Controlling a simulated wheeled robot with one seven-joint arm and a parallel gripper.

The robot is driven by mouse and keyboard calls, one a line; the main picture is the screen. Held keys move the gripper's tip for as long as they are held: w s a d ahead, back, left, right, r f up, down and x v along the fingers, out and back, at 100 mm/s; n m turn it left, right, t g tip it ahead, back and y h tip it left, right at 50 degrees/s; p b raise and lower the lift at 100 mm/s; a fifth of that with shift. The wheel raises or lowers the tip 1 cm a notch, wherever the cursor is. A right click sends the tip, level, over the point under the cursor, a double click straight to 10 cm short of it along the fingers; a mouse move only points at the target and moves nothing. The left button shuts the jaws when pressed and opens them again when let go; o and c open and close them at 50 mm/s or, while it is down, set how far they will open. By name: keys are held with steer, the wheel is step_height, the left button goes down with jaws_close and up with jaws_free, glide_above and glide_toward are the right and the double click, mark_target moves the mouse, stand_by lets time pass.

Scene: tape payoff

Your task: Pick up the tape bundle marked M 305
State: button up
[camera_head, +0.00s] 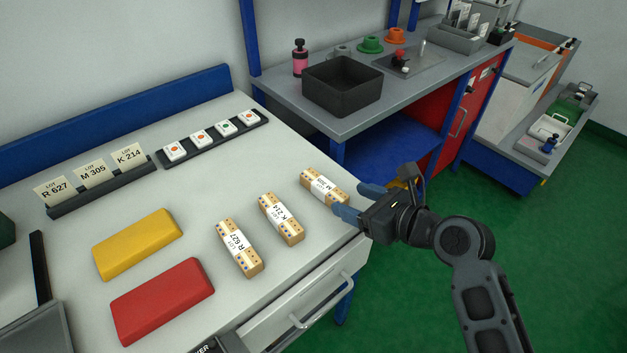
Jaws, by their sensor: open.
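Three tan tape bundles with white labels lie in a row on the light grey table. The bundle at the right (312,183) has a label that starts with M; the rest of its marking is hard to read. My gripper (352,201) is open at the right edge of the table, its two blue fingers pointing left at this bundle's right end. One finger is on the near side and the other on the far side; I cannot tell whether they touch it. The K 214 bundle (281,219) lies in the middle, and the R 627 bundle (239,248) lies to the left.
A yellow block (138,244) and a red block (163,300) lie left of the bundles. Lot cards stand in a dark holder (110,190) behind, beside a strip of white buttons (213,139). A grey bench with a black bin (342,87) stands behind at the right.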

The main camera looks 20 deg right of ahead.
mark_target(329, 188)
steer(key=x, duration=0.5)
steer(key=r+x, duration=0.1)
steer(key=x, duration=0.2)
steer(key=shift+w+a+p, duration=0.1)
steer(key=shift+a+p, duration=0.2)
steer(key=c, duration=1.1)
steer(key=shift+r, duration=0.1)
